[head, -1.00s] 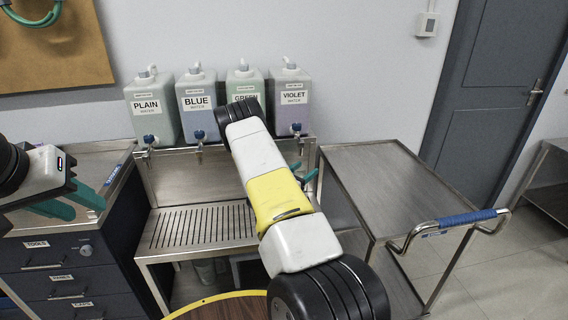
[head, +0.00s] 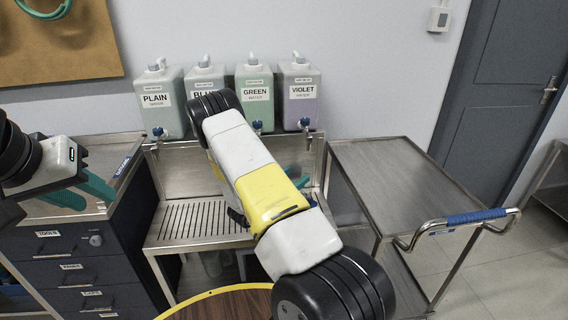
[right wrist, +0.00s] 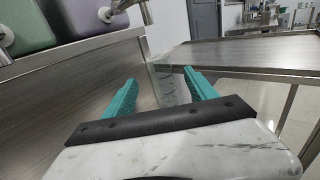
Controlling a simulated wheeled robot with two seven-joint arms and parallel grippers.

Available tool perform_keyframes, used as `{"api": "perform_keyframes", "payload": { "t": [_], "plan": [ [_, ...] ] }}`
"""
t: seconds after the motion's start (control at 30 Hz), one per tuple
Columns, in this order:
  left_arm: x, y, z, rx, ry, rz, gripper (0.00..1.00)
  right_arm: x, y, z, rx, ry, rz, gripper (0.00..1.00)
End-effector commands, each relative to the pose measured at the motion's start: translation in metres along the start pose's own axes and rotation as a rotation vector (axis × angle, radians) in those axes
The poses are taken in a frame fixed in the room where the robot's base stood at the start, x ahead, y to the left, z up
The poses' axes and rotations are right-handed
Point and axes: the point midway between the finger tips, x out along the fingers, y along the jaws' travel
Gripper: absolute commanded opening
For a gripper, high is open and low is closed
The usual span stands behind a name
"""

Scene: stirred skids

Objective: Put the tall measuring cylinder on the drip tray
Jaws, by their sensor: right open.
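The drip tray (head: 185,222) is the slatted metal top of the stand below the water taps; its visible slats are bare. My right gripper (right wrist: 163,92) is open, its teal fingers apart, near the stand's metal side. A faint, clear, marked shape, probably the tall measuring cylinder (right wrist: 167,88), shows between and beyond the fingertips; I cannot tell whether they touch it. In the head view my right arm hides most of that gripper (head: 300,180), and I cannot make out the cylinder there. My left gripper (head: 84,192) is open and empty over the drawer cabinet.
Plain (head: 160,100), blue (head: 204,80), green (head: 256,95) and violet (head: 300,92) water containers stand above the tray. A metal cart (head: 390,175) with a blue handle is at the right. A round wooden top (head: 225,304) is in front.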

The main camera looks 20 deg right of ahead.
Motion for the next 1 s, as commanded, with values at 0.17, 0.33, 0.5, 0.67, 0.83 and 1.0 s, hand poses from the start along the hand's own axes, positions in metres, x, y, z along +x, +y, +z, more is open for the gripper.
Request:
{"api": "perform_keyframes", "payload": {
  "t": [0.17, 0.33, 0.5, 0.67, 0.83, 1.0],
  "plan": [
    [0.0, 0.0, 0.0, 0.0, 0.0, 0.0, 0.36, -0.01, -0.004, 0.006, 0.018, 0.007, -0.023, 0.66],
    [0.0, 0.0, 0.0, 0.0, 0.0, 0.0, 0.36, -0.009, -0.035, 0.049, 0.163, 0.073, -0.196, 0.66],
    [0.0, 0.0, 0.0, 0.0, 0.0, 0.0, 0.36, -0.027, -0.087, 0.1, 0.411, 0.216, -0.46, 0.66],
    [0.0, 0.0, 0.0, 0.0, 0.0, 0.0, 0.36, -0.063, -0.126, 0.134, 0.658, 0.376, -0.676, 0.66],
    [0.0, 0.0, 0.0, 0.0, 0.0, 0.0, 0.36, -0.114, -0.154, 0.164, 0.929, 0.569, -0.867, 0.66],
    [0.0, 0.0, 0.0, 0.0, 0.0, 0.0, 0.36, -0.172, -0.167, 0.194, 1.205, 0.782, -1.016, 0.66]
  ]
}}
